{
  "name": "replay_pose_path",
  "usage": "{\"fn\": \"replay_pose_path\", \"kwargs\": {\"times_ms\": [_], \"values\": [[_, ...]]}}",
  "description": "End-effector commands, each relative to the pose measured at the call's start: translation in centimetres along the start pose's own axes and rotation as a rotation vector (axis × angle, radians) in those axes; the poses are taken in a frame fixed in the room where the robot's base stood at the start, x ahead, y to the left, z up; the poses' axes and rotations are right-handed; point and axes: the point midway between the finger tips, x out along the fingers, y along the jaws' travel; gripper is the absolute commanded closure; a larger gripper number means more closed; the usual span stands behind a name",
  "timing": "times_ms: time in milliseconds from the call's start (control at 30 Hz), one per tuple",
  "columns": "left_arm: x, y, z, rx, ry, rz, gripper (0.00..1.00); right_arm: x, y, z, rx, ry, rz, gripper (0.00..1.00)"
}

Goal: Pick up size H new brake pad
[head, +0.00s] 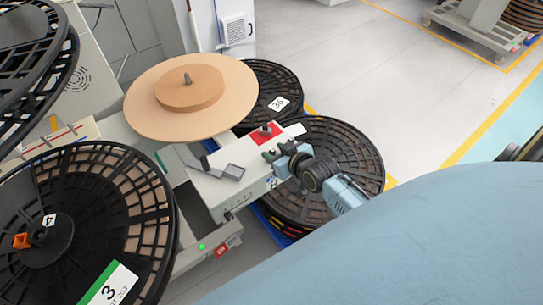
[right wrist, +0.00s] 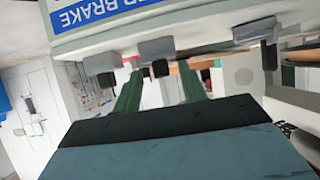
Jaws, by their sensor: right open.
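My right gripper (head: 277,153) reaches in from the right to the near edge of the pale machine top (head: 205,187). Its dark green fingers are apart, and they also show in the right wrist view (right wrist: 160,78). That view looks upside down. A small grey block with a dark end (right wrist: 156,50) shows at the gap between the fingertips; I cannot tell if they touch it. Similar blocks show to its left (right wrist: 100,64) and right (right wrist: 254,32). I cannot read a size H mark on any. My left gripper is not in view.
A blue panel with "BRAKE" lettering (right wrist: 85,15) shows close in the wrist view.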

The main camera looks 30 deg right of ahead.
Motion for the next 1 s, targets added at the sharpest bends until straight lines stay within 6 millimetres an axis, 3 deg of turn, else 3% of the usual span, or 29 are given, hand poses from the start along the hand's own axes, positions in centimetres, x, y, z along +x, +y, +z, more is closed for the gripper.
{"fn": "replay_pose_path", "kwargs": {"times_ms": [200, 533, 767, 1000], "values": [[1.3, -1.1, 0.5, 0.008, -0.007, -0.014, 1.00, 3.4, -0.3, 0.1, 0.001, 0.001, 0.000, 0.58], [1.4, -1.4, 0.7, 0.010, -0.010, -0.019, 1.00, 3.9, -0.3, 0.0, 0.001, 0.000, 0.000, 0.58], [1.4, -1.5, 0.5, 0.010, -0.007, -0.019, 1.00, 3.9, -0.3, 0.0, 0.000, 0.000, 0.000, 0.87], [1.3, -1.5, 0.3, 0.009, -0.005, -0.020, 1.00, 3.8, -0.3, -0.2, 0.000, 0.001, 0.000, 0.87]]}}
